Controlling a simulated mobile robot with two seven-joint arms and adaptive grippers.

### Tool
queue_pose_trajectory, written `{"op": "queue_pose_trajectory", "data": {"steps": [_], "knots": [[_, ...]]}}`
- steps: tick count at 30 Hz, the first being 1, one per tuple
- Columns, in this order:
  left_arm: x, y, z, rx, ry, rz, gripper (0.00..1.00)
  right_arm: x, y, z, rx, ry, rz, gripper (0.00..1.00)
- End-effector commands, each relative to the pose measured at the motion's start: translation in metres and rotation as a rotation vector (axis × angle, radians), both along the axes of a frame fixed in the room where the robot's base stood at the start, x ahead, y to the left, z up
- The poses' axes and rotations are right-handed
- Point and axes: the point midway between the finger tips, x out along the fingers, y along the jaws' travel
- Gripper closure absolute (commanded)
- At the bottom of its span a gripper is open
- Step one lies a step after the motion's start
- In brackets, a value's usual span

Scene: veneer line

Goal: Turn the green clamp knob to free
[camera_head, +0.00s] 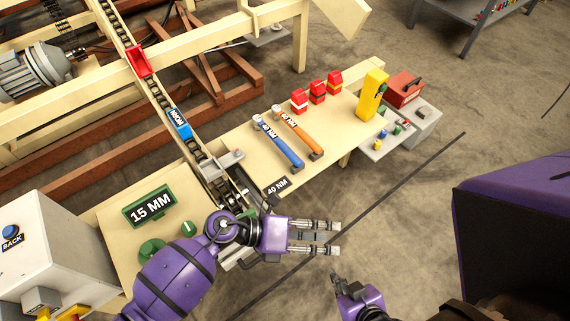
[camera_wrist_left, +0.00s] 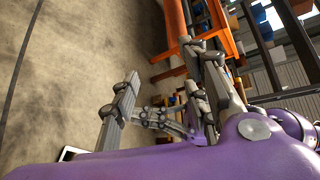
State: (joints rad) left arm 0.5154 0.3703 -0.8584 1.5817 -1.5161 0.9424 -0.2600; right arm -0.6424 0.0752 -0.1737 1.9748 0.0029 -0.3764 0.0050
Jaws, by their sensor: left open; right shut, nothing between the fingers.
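Two green knobs show on the pale panel at the lower left of the head view. One small green knob (camera_head: 188,229) with a white mark stands close to my left arm. A larger round green part (camera_head: 152,250) lies below it, partly hidden by my purple arm. I cannot tell which one is the clamp knob. My left gripper (camera_head: 334,238) is open and empty, to the right of both, over the floor beyond the bench edge. Its spread fingers show in the left wrist view (camera_wrist_left: 160,68), without a knob between them. My right gripper (camera_head: 336,277) is shut and empty at the lower middle.
A green "15 MM" sign (camera_head: 149,207) stands behind the knobs. A chain track (camera_head: 135,58) carries red and blue blocks. Blue (camera_head: 280,143) and orange (camera_head: 300,135) torque wrenches lie on the bench near a yellow device (camera_head: 371,95). A white "BACK" box (camera_head: 50,250) stands left.

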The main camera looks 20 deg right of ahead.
Motion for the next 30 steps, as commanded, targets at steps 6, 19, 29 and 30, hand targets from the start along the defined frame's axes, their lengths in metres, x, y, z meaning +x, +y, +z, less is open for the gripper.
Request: {"op": "queue_pose_trajectory", "data": {"steps": [6,19,29,30], "knots": [[0.077,0.146,-0.099,0.658,-0.485,-0.620,0.58,0.000,-0.005,-0.004,-0.009,0.001,0.003,1.00],[0.215,0.295,-0.069,1.274,-0.695,-0.918,0.58,-0.001,-0.008,-0.006,-0.016,0.003,0.007,1.00],[0.212,0.313,-0.117,1.271,-0.693,-0.916,0.58,-0.003,-0.007,-0.010,-0.014,0.008,0.006,1.00],[0.213,0.315,-0.121,1.272,-0.693,-0.915,0.58,-0.003,-0.006,-0.011,-0.012,0.008,0.004,1.00]]}}
